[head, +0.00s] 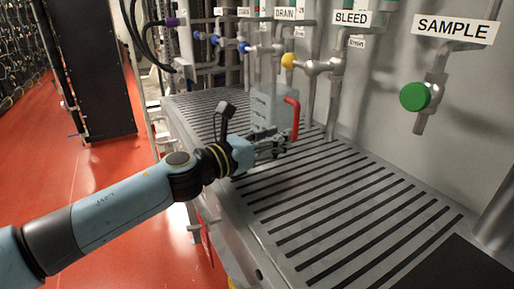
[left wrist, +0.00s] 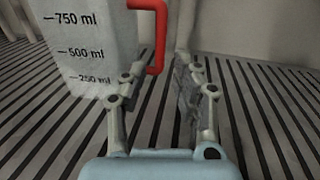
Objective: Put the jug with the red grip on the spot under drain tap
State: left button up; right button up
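The jug (head: 268,106) is pale grey and see-through, with a red grip (head: 294,119) on its right side. It stands upright on the slatted bench, below the pipes near the DRAIN sign (head: 285,13). In the left wrist view the jug (left wrist: 85,45) fills the upper left, with volume marks, and its red grip (left wrist: 160,40) shows ahead between the fingertips. My left gripper (head: 272,147) is low in front of the jug. Its fingers (left wrist: 160,75) are apart with nothing clearly held between them. The spot under the drain tap cannot be made out. My right gripper is not in view.
The slatted bench (head: 345,188) is clear to the right, with a dark panel (head: 460,268) at its near end. Taps with a blue knob (head: 243,47), yellow knob (head: 289,61) and green knob (head: 415,97) hang along the wall. A BLEED sign (head: 352,18) and SAMPLE sign (head: 455,28) are above.

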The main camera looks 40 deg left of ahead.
pick_arm(q)
jog(key=s+b, duration=0.2)
jog(key=s, duration=0.1)
jog(key=s+a+b, duration=0.1)
jog(key=s, duration=0.1)
jog(key=shift+s+f+b, duration=0.1)
jog(key=shift+f+b, duration=0.2)
jog(key=shift+f, duration=0.1)
jog(key=shift+s+a+r+b, duration=0.1)
jog(key=shift+s+r+b, duration=0.1)
jog(key=shift+s+b, duration=0.25)
jog(key=shift+s+r, duration=0.1)
jog(key=shift+r, duration=0.05)
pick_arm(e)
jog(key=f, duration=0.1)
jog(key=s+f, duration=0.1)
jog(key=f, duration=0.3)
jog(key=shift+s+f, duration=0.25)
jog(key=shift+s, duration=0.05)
